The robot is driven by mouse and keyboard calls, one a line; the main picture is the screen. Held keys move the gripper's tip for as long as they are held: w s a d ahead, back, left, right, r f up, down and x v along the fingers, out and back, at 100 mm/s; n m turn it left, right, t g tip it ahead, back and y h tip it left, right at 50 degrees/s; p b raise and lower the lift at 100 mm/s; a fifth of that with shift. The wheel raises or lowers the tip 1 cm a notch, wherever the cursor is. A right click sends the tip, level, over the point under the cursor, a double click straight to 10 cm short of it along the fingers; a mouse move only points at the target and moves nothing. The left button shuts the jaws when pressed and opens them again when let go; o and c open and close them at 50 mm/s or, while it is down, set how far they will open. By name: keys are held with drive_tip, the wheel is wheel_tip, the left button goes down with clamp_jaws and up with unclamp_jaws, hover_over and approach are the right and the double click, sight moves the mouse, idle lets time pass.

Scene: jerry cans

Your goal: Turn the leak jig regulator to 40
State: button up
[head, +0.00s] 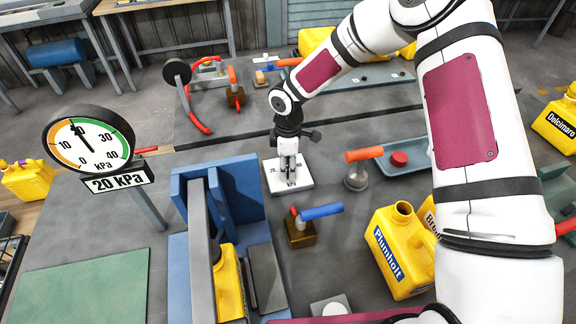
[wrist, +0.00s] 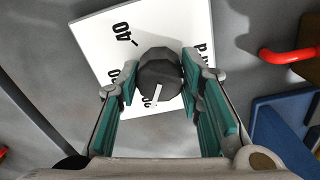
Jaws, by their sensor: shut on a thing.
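The leak jig regulator is a dark faceted knob (wrist: 160,68) with a white pointer line, on a white dial plate (head: 304,183) that also shows in the wrist view (wrist: 95,45). In the wrist view the "40" mark is at the upper left; the pointer faces down toward a mark partly hidden by the knob. My gripper (head: 289,172) reaches straight down over the plate, its green-padded fingers (wrist: 160,82) shut on the knob's sides. The round gauge (head: 88,145) has its needle near 20, and its sign (head: 118,182) reads "20 kPa".
A blue clamp fixture (head: 240,190) holding a yellow can stands left of the plate. A blue-handled valve (head: 301,232) is in front and an orange-handled one (head: 357,178) to the right. A yellow Plumholt can (head: 393,255) stands at the front right. A green mat (head: 80,288) lies left.

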drive_tip(key=shift+m, duration=0.4)
drive_tip(key=m+b, duration=0.1)
drive_tip(key=m, duration=0.3)
drive_tip(key=shift+m, duration=0.4)
drive_tip(key=m+b, duration=0.1)
drive_tip(key=m, duration=0.5)
drive_tip(key=shift+b, duration=0.35)
drive_tip(key=m, duration=0.6)
drive_tip(key=shift+m, duration=0.3)
drive_tip(key=m, duration=0.5)
drive_tip(key=shift+m, duration=0.3)
drive_tip(key=o, duration=1.2)
drive_tip(key=shift+c, duration=0.2)
